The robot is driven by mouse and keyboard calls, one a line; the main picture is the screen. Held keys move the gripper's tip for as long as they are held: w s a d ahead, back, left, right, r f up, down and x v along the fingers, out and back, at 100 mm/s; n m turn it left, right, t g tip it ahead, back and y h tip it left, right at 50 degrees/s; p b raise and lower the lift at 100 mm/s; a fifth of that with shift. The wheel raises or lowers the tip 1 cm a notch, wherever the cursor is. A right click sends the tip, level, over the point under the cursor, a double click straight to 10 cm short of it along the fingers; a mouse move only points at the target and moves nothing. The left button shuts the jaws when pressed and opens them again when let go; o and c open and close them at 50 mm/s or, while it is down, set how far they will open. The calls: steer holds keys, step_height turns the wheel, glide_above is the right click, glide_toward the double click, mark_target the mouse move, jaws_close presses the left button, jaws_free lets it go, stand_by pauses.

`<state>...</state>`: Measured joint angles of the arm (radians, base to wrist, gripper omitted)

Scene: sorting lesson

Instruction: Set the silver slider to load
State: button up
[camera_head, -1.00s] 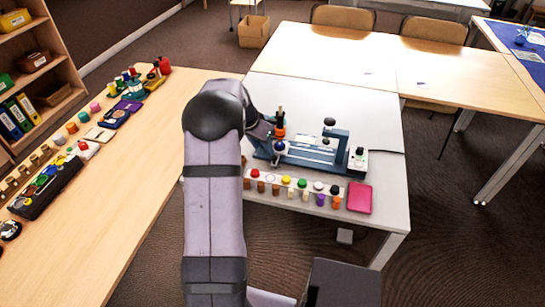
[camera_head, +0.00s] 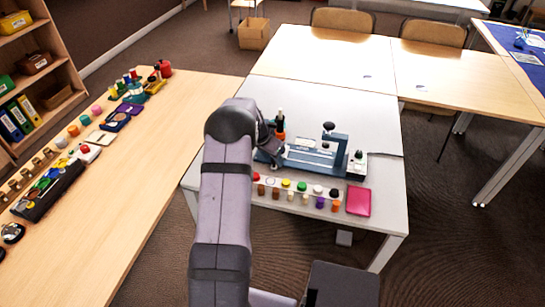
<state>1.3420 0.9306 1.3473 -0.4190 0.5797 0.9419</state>
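A blue-grey device (camera_head: 318,158) with a raised frame at its right and a black knob on top stands on the white table (camera_head: 375,135). A pale strip runs along its bed; I cannot make out the silver slider or a load mark at this size. My gripper (camera_head: 275,146) is at the left end of the device, beside an upright orange and black piece (camera_head: 280,128). My arm hides much of the gripper and the device's left end. Whether the fingers are open or touch anything does not show.
A row of coloured knobs and pegs (camera_head: 302,190) lies in front of the device, with a pink tray (camera_head: 358,201) at its right. The table behind the device is clear.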

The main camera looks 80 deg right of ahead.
steer(key=shift+f, duration=0.25)
jaws_close()
steer(key=s+b, duration=0.1)
steer(key=s, duration=0.7)
steer(key=shift+s+d, duration=0.1)
steer(key=shift+s, duration=0.2)
jaws_free()
